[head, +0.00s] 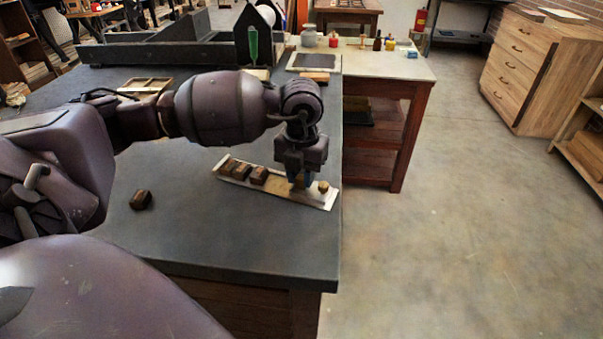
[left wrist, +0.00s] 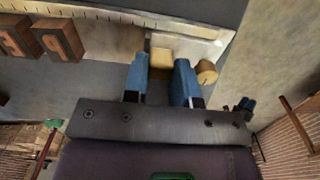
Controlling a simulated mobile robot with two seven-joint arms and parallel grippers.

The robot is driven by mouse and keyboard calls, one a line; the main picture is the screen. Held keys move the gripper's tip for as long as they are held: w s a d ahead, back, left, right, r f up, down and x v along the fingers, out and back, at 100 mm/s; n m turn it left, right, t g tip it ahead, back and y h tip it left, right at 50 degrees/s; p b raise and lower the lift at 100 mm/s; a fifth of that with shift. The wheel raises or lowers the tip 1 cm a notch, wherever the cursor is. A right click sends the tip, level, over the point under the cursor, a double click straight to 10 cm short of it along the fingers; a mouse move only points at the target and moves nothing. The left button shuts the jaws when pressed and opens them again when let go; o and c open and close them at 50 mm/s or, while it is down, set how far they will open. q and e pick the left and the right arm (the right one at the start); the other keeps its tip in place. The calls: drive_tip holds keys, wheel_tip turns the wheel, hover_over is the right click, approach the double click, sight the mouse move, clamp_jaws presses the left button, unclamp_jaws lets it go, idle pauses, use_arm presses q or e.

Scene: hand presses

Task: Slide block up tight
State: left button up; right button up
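A shallow light metal tray (head: 275,190) with a raised edge lies on the dark bench top near its right edge; it also shows in the left wrist view (left wrist: 200,32). Several dark wooden letter blocks (head: 243,172) stand in its left part, two with raised letters in the left wrist view (left wrist: 62,40). My left gripper (head: 299,182) points down into the tray's right part. Its blue fingers (left wrist: 160,72) stand either side of a pale wooden block (left wrist: 161,57); whether they press on it I cannot tell. A round wooden knob (head: 323,187) is just right of the fingers. My right gripper is not in view.
A loose dark block (head: 141,200) lies on the bench top (head: 220,235), left of the tray. A wooden case (head: 147,86) is behind my left arm. A side table (head: 395,66) with jars adjoins at the back right. The bench front is clear.

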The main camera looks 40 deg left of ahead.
use_arm(q)
clamp_jaws()
drive_tip(key=shift+s+a, duration=0.1)
drive_tip(key=shift+a, duration=0.25)
drive_tip(key=a, duration=0.2)
drive_tip(key=s+a, duration=0.1)
drive_tip(key=shift+a+p, duration=0.35)
drive_tip(key=shift+p, duration=0.05)
drive_tip(key=o, duration=0.9)
unclamp_jaws()
drive_tip(key=shift+c, duration=0.2)
